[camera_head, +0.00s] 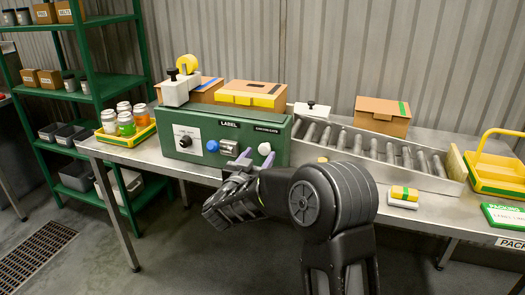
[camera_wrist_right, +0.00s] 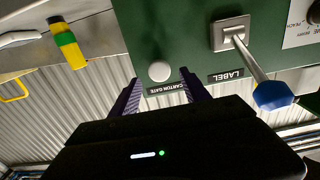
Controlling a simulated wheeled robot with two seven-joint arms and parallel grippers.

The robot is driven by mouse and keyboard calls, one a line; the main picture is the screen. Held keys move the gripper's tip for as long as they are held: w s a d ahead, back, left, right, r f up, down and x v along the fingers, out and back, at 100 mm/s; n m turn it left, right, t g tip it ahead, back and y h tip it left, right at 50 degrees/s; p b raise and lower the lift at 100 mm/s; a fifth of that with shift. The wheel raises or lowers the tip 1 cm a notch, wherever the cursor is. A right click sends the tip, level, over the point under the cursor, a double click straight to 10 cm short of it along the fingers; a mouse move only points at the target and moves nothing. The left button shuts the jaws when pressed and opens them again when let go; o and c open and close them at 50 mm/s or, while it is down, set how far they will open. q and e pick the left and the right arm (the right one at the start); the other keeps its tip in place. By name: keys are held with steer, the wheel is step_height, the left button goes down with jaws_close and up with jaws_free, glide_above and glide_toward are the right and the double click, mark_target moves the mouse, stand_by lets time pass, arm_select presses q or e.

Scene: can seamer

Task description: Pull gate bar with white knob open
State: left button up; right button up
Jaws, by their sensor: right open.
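The white knob (camera_head: 264,148) is on the front of the green machine box (camera_head: 226,128), below the CARTON GATE label. In the right wrist view the white knob (camera_wrist_right: 160,71) shows end-on, between the tips of my open fingers or just ahead of them; I cannot tell the depth. The bar behind the knob is hidden. My right gripper (camera_head: 257,156) is open and empty, with its purple fingers pointing at the box front; it also shows in the right wrist view (camera_wrist_right: 159,77). My left gripper is out of view.
A blue-ended lever (camera_wrist_right: 272,95) sticks out beside the white knob; its blue knob (camera_head: 212,146) shows left of my gripper. A black dial (camera_head: 185,141) is further left. A roller conveyor (camera_head: 370,150) runs right of the box.

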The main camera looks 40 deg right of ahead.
mark_target(264, 150)
steer(key=shift+x, duration=1.75)
jaws_close()
